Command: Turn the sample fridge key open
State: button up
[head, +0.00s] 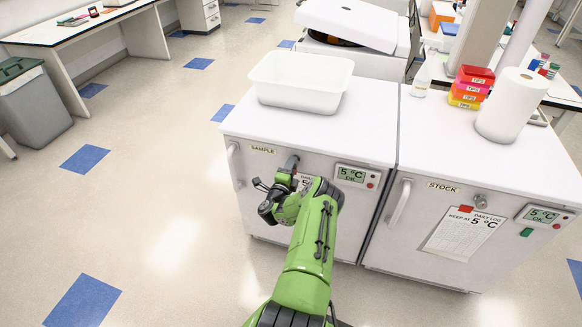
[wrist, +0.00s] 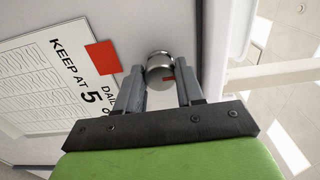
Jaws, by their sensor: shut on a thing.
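The sample fridge (head: 262,180) is the left of two white fridges, with its SAMPLE label at the upper left of the door. Its key (wrist: 160,69) shows in the wrist view as a round silver knob on the door with a small red mark. My gripper (head: 290,168) is at the upper middle of this door. In the wrist view, my gripper (wrist: 161,82) has one finger on each side of the key and is shut on it. My arm and gripper hide much of the key in the head view.
A door handle (head: 235,165) is at the door's left edge, and a 5 °C display (head: 355,175) is right of my gripper. A daily log sheet (wrist: 60,80) with a red magnet hangs close by. The stock fridge (head: 400,245) adjoins on the right. A white tub (head: 300,95) stands on top.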

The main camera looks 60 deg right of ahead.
dwell(0.3)
jog(key=o, duration=1)
jog(key=shift+o, duration=0.2)
jog(key=shift+a, duration=0.1)
jog(key=s+a+p, duration=0.2)
jog(key=a+p, duration=0.7)
jog(key=a, duration=0.6)
jog(key=shift+s+a, duration=0.2)
jog(key=shift+a, duration=0.05)
